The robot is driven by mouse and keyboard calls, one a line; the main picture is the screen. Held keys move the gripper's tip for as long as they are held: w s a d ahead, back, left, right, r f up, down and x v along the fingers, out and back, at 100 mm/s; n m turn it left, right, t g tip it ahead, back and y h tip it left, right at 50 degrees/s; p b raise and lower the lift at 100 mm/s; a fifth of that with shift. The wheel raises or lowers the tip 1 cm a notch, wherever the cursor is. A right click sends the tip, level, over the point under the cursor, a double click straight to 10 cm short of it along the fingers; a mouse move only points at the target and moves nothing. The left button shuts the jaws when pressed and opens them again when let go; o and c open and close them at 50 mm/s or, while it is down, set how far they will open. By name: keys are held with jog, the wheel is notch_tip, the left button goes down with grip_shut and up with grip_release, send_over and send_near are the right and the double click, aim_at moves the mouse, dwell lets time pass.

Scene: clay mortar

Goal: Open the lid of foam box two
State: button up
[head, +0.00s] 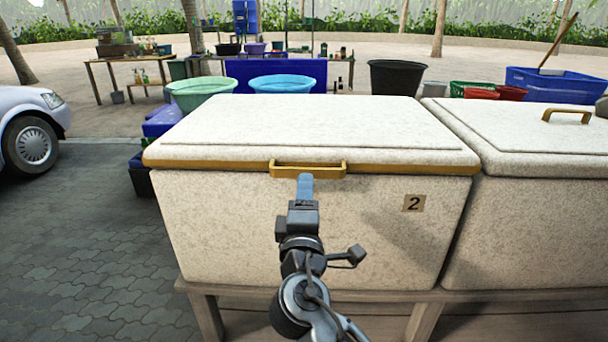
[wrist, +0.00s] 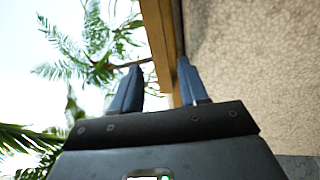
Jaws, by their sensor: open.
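Foam box two (head: 300,225) is a speckled cream box marked with a "2" label. Its lid (head: 310,125) is shut, with a yellow-brown front edge and a matching bar handle (head: 308,170) at the front middle. My gripper (head: 305,182) is at the front of the box, just below and in front of the handle. In the wrist view my gripper (wrist: 158,66) is open, with two blue fingers. The yellow-brown handle (wrist: 155,40) shows in the space between the fingertips, and the right finger lies near the box wall (wrist: 250,60). Whether either finger touches the handle is unclear.
A second cream box (head: 540,230) with its own lid handle (head: 567,117) stands close on the right. Both rest on a wooden stand (head: 205,312). Basins (head: 282,84) and a black tub (head: 397,77) stand behind. A car (head: 30,125) is at left; paving between is clear.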

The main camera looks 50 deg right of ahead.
jog(key=shift+p+x, duration=0.45)
jog(key=shift+x, duration=2.7)
grip_shut()
